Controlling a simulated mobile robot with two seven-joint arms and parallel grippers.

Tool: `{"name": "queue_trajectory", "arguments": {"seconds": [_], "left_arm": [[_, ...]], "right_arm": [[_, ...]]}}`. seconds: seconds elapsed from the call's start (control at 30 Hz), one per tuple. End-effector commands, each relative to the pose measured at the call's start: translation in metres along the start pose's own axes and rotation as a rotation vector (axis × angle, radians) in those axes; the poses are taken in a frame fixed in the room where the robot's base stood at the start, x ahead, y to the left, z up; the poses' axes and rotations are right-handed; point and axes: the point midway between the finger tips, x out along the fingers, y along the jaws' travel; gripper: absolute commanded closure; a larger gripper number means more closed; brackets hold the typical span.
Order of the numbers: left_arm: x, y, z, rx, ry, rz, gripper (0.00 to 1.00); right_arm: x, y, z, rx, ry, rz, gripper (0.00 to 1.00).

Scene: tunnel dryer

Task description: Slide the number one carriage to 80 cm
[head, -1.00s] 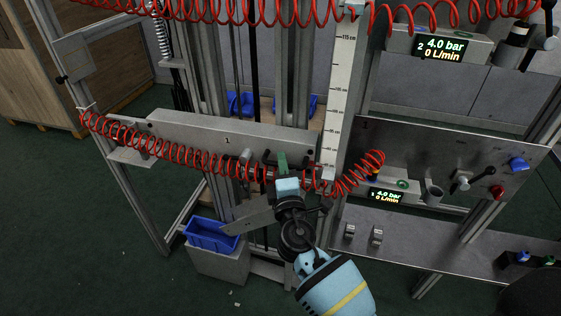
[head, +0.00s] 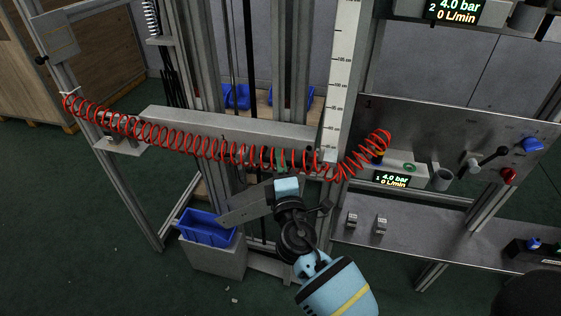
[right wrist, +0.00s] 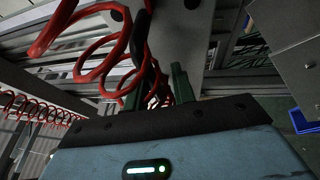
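The number one carriage (head: 215,122) is a grey horizontal beam across the uprights. A coiled red hose (head: 180,143) hangs in front and covers much of its face. Its right end lies beside the lower part of the white vertical scale (head: 342,70); the exact reading is too small to tell. My right gripper (head: 283,170) is at the lower edge of the carriage, near its right end. In the right wrist view its two green fingers (right wrist: 156,88) stand apart, with red coils around and in front of them. I cannot tell whether they hold a handle. My left gripper is not in view.
The panel (head: 440,125) at the right carries a lit display (head: 391,180), a lever (head: 488,158) and a red knob (head: 508,175). A shelf (head: 420,235) juts out below it. A blue bin (head: 205,228) stands at the lower left. The hose coils crowd the right gripper.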

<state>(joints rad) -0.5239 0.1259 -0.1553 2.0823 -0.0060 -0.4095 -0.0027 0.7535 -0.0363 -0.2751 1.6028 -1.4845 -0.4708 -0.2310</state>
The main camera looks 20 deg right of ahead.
Motion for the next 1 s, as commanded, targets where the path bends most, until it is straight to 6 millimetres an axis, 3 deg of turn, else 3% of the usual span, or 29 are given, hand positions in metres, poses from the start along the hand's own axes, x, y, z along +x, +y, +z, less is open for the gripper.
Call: {"name": "queue_trajectory", "arguments": {"seconds": [0.07, 0.43, 0.8, 1.0], "left_arm": [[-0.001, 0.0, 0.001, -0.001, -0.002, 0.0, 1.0], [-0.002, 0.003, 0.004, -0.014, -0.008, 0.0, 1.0], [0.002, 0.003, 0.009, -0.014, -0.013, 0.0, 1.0], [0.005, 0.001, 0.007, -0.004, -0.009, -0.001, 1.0]], "right_arm": [[-0.001, -0.002, -0.001, -0.001, 0.001, -0.003, 0.67], [-0.005, 0.001, 0.0, 0.0, 0.001, 0.003, 0.66], [-0.06, -0.001, 0.0, -0.001, 0.001, 0.0, 0.66], [-0.077, 0.0, 0.0, 0.0, 0.001, 0.0, 0.66]]}}
